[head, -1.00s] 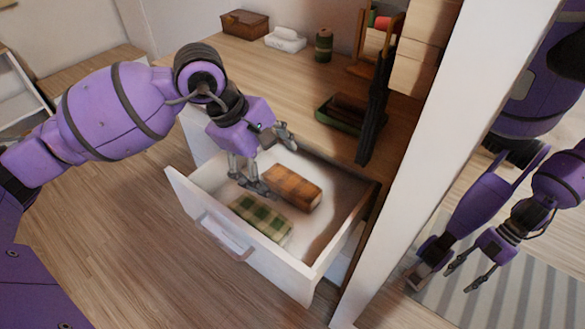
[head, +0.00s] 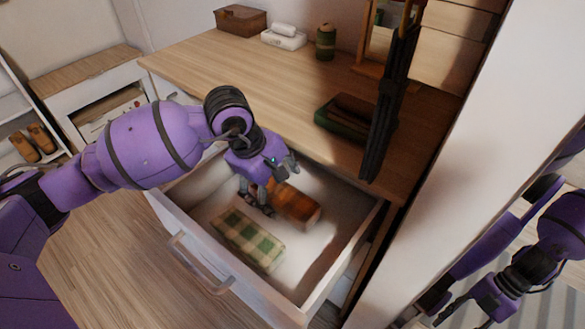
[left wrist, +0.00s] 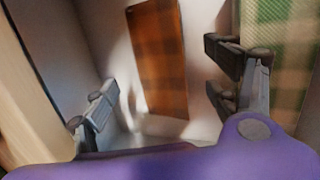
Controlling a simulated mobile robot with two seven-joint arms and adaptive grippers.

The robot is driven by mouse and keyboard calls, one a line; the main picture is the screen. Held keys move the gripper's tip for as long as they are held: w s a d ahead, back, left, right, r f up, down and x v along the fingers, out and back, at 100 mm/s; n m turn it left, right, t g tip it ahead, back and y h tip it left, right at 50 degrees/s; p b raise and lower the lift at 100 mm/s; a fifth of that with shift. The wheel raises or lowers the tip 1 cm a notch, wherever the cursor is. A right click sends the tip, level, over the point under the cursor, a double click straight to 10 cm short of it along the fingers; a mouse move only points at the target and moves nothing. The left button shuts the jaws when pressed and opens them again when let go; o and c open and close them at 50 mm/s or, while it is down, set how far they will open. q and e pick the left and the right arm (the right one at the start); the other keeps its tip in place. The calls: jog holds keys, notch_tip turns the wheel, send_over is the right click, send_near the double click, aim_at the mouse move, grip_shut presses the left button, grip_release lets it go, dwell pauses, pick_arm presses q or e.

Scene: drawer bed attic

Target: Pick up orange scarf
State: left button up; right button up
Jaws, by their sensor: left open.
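The orange plaid scarf (head: 299,208) lies folded in the open white drawer (head: 228,277), towards its back. My left gripper (head: 270,188) is open and hangs down inside the drawer at the scarf's left end, partly covering it. In the left wrist view the orange scarf (left wrist: 160,60) lies ahead, between the lines of the two spread fingers (left wrist: 168,92). Nothing is between the fingertips. I cannot tell whether a finger touches the scarf.
A green checked scarf (head: 248,240) lies in front of the orange one. The wooden desk top (head: 230,72) overhangs the drawer's back. A dark green tray (head: 345,118) and a tall dark object (head: 390,100) stand near its edge. A white panel (head: 480,150) borders the right.

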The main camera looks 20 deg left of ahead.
aim_at(285, 195)
pick_arm(q)
jog(key=x, duration=0.4)
jog(key=shift+w+f, duration=0.2)
jog(key=shift+f, duration=0.1)
jog(key=c, duration=1.3)
jog(key=shift+r, duration=0.15)
